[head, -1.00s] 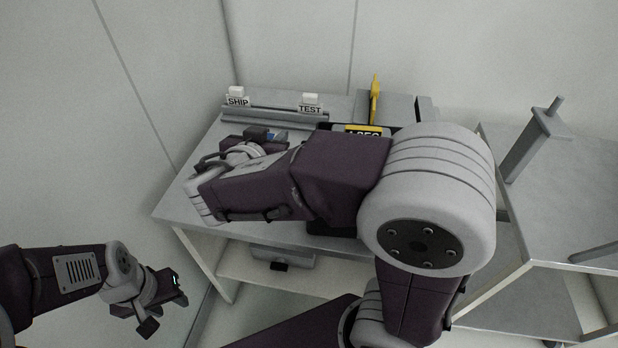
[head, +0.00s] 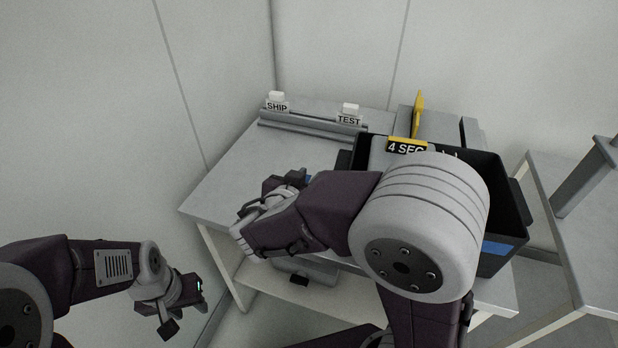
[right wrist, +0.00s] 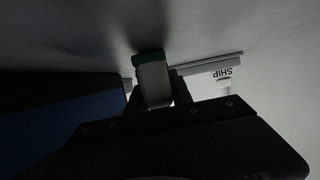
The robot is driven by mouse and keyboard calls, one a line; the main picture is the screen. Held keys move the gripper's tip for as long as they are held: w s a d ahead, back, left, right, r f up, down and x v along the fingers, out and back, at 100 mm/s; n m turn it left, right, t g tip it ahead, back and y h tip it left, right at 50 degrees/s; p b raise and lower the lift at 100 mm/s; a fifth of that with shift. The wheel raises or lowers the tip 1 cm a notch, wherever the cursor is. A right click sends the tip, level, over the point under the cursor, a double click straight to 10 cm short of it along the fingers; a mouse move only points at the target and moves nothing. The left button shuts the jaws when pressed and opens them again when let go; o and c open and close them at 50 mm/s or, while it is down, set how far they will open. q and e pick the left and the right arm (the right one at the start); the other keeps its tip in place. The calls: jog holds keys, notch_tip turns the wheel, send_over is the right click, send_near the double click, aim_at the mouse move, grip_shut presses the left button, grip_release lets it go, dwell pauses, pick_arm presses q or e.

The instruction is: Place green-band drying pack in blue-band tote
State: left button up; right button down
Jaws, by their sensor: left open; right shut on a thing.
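The green-band drying pack (right wrist: 153,82) is a pale block with a dark green band at one end. It sits between the fingers of my right gripper (right wrist: 152,98), which is shut on it. In the head view my right gripper (head: 283,184) is over the table, left of the tote, and the pack is not clearly visible there. The blue-band tote (head: 513,212) is a black open bin at the table's right part, partly hidden by my right arm. Its blue band also shows in the right wrist view (right wrist: 55,125). My left gripper (head: 184,297) is open and empty at lower left.
The table (head: 225,185) has bare surface at left. SHIP (head: 277,105) and TEST (head: 349,117) labels stand on a rail (head: 310,124) at the back. A yellow "4 SEC" sign (head: 407,146) shows at the tote's rim. Another grey table (head: 590,225) stands at right.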

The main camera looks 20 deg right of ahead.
jog(key=shift+f, duration=0.15)
jog(key=c, duration=1.1)
grip_release()
jog(key=shift+r, duration=0.3)
jog(key=p+v, duration=0.3)
jog(key=v, duration=0.8)
jog(key=shift+s+a+r, duration=0.1)
jog(key=shift+s+a, duration=0.15)
jog(key=shift+s, duration=0.15)
jog(key=shift+o, duration=0.3)
